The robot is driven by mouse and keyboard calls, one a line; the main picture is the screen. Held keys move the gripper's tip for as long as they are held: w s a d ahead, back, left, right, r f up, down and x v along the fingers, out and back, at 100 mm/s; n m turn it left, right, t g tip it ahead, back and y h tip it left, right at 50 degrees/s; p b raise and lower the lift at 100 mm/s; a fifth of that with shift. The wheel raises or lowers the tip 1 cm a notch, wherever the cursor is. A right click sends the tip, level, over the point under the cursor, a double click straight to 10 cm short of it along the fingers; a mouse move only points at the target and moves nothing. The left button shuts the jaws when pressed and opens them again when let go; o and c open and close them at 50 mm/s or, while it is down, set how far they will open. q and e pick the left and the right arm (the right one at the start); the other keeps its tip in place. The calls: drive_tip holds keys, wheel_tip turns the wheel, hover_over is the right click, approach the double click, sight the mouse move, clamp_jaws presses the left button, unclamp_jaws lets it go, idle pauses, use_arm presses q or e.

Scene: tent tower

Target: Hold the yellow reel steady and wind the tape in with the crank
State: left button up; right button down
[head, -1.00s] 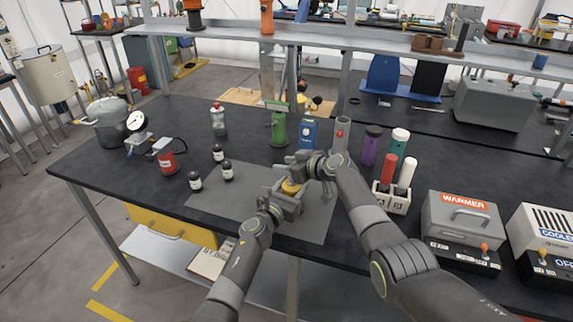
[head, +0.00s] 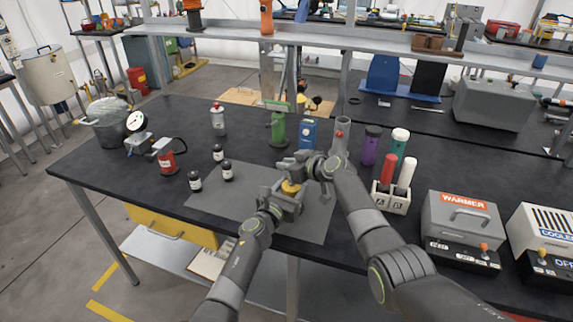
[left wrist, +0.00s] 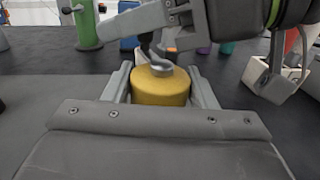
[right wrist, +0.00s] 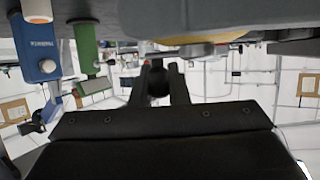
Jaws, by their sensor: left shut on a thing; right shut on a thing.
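The yellow reel (head: 290,187) stands on the grey mat (head: 232,207) near the table's front. In the left wrist view the reel (left wrist: 161,88) sits between the two fingers of my left gripper (left wrist: 162,92), which is shut on its sides. A grey metal crank (left wrist: 152,62) shows on top of the reel. My right gripper (head: 308,168) is just above and behind the reel. In the right wrist view its fingers (right wrist: 162,80) are close together around a dark round piece, which looks like the crank's knob (right wrist: 158,88). The tape cannot be made out.
Behind the reel are a green device (head: 279,128), a blue device (head: 307,134) and a clear tube (head: 341,134). A white rack (head: 391,200) stands to the right. The mat's left front is clear.

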drive_tip(key=shift+s+d+f+m+t+h, duration=0.1)
drive_tip(key=shift+d+m+t+h, duration=0.5)
drive_tip(key=shift+m+h, duration=0.55)
drive_tip(key=shift+w+d+m+t+h, duration=0.1)
drive_tip(key=shift+d+m+t+h, duration=0.35)
drive_tip(key=shift+m+t+h, duration=0.55)
drive_tip(key=shift+s+d+f+m+t+h, duration=0.1)
drive_tip(key=shift+d+m+t+h, duration=0.35)
drive_tip(key=shift+m+h, duration=0.9)
drive_tip(key=shift+d, duration=0.15)
drive_tip(key=c, duration=1.4)
unclamp_jaws()
drive_tip(key=shift+r, duration=0.1)
drive_tip(key=shift+s+r, duration=0.1)
drive_tip(key=shift+v, duration=3.65)
